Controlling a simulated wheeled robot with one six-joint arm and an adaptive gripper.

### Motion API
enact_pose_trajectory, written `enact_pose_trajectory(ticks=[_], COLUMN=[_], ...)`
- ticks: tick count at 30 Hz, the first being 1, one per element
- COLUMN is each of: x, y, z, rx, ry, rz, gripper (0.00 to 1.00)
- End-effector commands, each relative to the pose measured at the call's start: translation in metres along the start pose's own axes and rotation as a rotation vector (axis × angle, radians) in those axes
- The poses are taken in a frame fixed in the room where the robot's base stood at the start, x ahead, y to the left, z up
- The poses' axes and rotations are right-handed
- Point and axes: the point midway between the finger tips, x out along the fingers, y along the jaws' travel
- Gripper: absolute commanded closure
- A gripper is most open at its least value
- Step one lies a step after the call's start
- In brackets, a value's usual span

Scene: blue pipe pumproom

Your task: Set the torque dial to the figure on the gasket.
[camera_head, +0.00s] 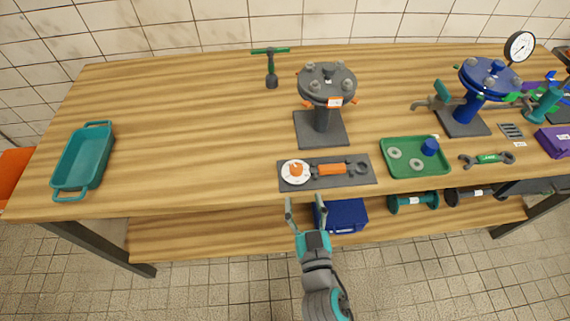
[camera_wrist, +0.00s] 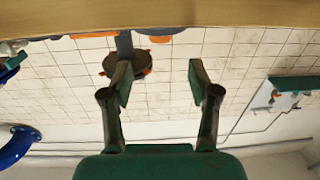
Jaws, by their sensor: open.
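The torque dial (camera_head: 296,171) is a white disc with an orange knob. It sits at the left end of a dark plate (camera_head: 327,183) near the table's front edge, beside an orange-handled wrench (camera_head: 338,169). The dial's markings are too small to read. Two pale ring gaskets (camera_head: 394,153) lie in a green tray (camera_head: 388,173) to the right; no figure on them is legible. My gripper (camera_head: 304,207) is open and empty, just in front of the table edge below the dial plate. In the wrist view my gripper (camera_wrist: 160,80) has its fingers spread with nothing between them.
A grey flanged stand (camera_head: 321,121) with an orange tag is behind the dial plate. A blue flanged stand with a gauge (camera_head: 519,47) is at right. A teal bin (camera_head: 62,170) is at far left. The left middle of the table is clear.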

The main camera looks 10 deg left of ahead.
Motion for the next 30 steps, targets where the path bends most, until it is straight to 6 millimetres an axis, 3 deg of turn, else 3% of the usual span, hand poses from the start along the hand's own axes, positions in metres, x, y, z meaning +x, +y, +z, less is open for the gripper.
enact_pose_trajectory(ticks=[5,21,30], x=[0.015,0.094,0.107], y=[0.000,0.000,0.000], z=[-0.001,-0.001,0.000], rx=[0.001,0.000,-0.001], ry=[0.002,0.001,0.000], rz=[0.001,0.001,0.000], gripper=[0.39,0.39,0.39])
